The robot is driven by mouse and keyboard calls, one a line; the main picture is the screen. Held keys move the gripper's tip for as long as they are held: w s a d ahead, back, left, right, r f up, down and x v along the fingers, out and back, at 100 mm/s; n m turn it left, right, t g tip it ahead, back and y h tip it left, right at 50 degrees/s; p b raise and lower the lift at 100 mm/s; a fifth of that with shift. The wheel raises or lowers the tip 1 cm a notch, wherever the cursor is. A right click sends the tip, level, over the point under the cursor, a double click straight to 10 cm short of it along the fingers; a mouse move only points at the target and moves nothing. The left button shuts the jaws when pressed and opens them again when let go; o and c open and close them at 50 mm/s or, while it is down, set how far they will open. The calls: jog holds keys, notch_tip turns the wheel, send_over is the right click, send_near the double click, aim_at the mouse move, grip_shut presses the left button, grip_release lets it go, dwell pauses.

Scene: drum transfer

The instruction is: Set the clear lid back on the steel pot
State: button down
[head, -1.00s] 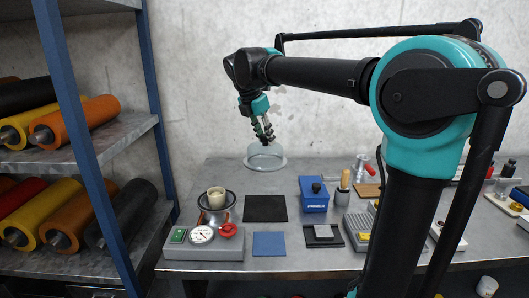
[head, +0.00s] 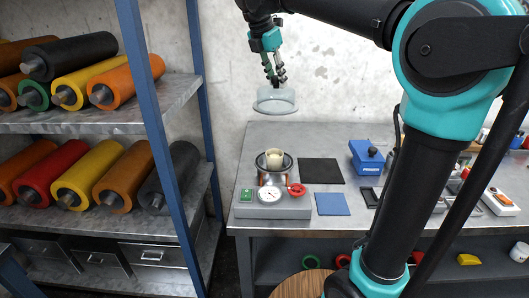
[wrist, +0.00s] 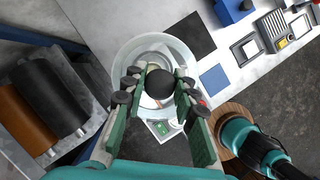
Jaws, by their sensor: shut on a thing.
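My gripper (head: 276,80) is shut on the dark round knob of the clear lid (head: 275,104), which hangs level in the air in front of the wall. In the wrist view my gripper (wrist: 159,80) has a finger on each side of the black knob (wrist: 160,86), with the clear lid (wrist: 122,58) spread out below. The pot (head: 262,170) stands on the grey gauge unit, below the lid in the head view. It has a dark rim, and a cream cup-shaped thing (head: 275,158) shows in its open top. In the wrist view the pot is blurred behind the lid and knob.
The grey unit (head: 270,210) has a dial and a red knob. A black mat (head: 321,171), a blue mat (head: 332,204) and a blue box (head: 366,157) lie to its right. A blue rack post (head: 196,90) and shelves of rollers stand to the left.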

aim_at(265, 106)
notch_tip(265, 106, down, 19)
dwell(0.5)
jog(key=shift+f, duration=0.7)
jog(key=c, duration=1.2)
grip_release()
jog(key=v, duration=1.3)
jog(key=shift+w+d+r, duration=0.1)
jog(key=shift+r, duration=0.05)
